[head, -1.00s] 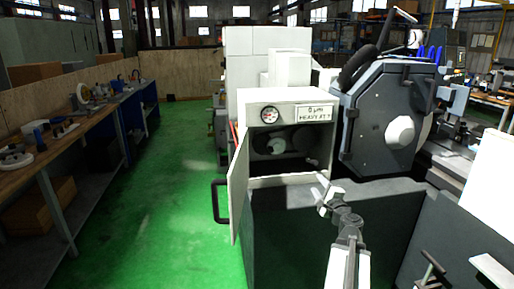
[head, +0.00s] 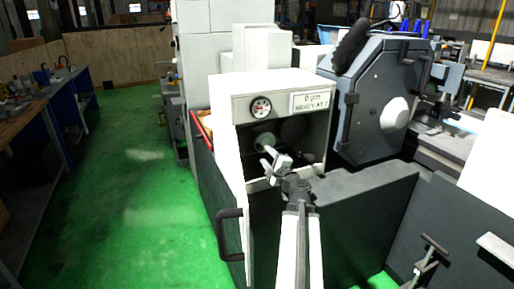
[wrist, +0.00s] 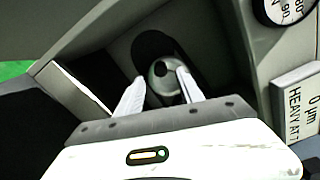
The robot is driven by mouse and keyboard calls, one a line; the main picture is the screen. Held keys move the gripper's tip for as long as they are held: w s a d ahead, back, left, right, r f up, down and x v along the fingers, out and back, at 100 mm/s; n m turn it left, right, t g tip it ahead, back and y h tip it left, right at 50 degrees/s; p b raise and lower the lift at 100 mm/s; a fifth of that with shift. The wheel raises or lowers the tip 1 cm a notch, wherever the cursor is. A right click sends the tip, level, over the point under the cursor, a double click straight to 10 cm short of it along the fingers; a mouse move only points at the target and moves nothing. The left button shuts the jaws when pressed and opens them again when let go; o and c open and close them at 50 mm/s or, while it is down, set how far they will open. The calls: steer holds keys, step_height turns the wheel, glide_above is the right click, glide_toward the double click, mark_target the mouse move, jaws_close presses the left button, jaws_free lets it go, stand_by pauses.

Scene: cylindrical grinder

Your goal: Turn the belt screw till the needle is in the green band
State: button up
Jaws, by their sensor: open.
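A grey round part with a dark hole, which looks like the belt screw (wrist: 165,84), sits in a dark recess of the open cabinet in the wrist view. My gripper (wrist: 160,80) is open, with one pale finger on each side of the screw in that view; I cannot tell whether they touch it. In the head view my gripper (head: 272,157) is at the cabinet opening. The dial gauge (head: 261,107) is on the cabinet front above the opening; its needle and green band are too small to read. Part of the gauge (wrist: 287,8) shows in the wrist view.
The cabinet door (head: 231,185) stands open at the left, with a black handle (head: 229,233). A label (head: 311,101) reading 0 µm is right of the gauge. A dark low wall (head: 365,215) stands at the right. Green floor (head: 140,215) is clear at the left.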

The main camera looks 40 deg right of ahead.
mark_target(261, 149)
steer(key=x, duration=0.8)
steer(key=shift+s, duration=0.1)
jaws_close()
steer(key=shift+a, duration=0.1)
